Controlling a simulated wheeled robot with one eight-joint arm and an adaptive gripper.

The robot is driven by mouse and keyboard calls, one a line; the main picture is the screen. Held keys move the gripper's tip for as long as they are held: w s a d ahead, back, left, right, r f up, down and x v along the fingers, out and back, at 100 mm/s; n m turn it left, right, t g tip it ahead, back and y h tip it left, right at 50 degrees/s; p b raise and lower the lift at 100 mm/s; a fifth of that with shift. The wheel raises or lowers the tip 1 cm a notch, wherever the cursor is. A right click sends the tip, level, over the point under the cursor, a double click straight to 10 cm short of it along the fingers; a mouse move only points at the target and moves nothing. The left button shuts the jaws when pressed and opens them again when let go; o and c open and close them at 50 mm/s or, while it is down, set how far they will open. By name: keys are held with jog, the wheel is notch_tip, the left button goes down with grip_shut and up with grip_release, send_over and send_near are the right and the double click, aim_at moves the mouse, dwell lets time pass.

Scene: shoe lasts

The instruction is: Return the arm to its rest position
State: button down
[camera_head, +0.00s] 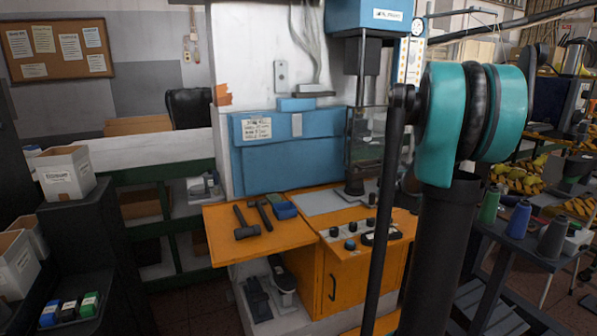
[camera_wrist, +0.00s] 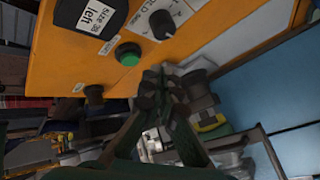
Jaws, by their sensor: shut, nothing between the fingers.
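My gripper (camera_wrist: 163,84) shows in the wrist view with its dark fingers drawn together and nothing held between them. The fingertips appear in front of the edge of an orange surface; I cannot tell how far away it is. In the head view my arm stands at the right, with a teal joint (camera_head: 445,125) high up and a dark link reaching down. My gripper cannot be made out in the head view.
An orange bench (camera_head: 250,237) with hammers (camera_head: 247,224) and black knobs stands left of my arm, before a blue machine (camera_head: 268,160). The wrist view shows a green button (camera_wrist: 128,54) and a size label (camera_wrist: 95,16). Thread cones (camera_head: 520,218) stand on a right-hand table.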

jog(key=s+a+f+n, duration=0.1)
jog(key=s+a, duration=0.1)
jog(key=s, duration=0.1)
jog(key=s+a, duration=0.3)
jog(key=s+a+f+n+g, duration=0.1)
jog(key=s+a, duration=0.1)
jog(key=s, duration=0.1)
jog(key=shift+a+f+n, duration=0.2)
jog(key=shift+f+n, duration=0.1)
jog(key=shift+f, duration=0.05)
jog(key=s+a+f+n+g, duration=0.1)
jog(key=s+a+f+n, duration=0.1)
jog(key=s, duration=0.6)
jog(key=s+a+f+n+g, duration=0.1)
jog(key=s+a+f+n, duration=0.1)
jog(key=s, duration=0.6)
jog(key=s+a+f+n+g, duration=0.1)
jog(key=s+a+f, duration=0.3)
jog(key=s, duration=0.4)
jog(key=shift+a+f+n, duration=0.25)
jog(key=shift+f+n, duration=0.15)
jog(key=shift+f, duration=0.5)
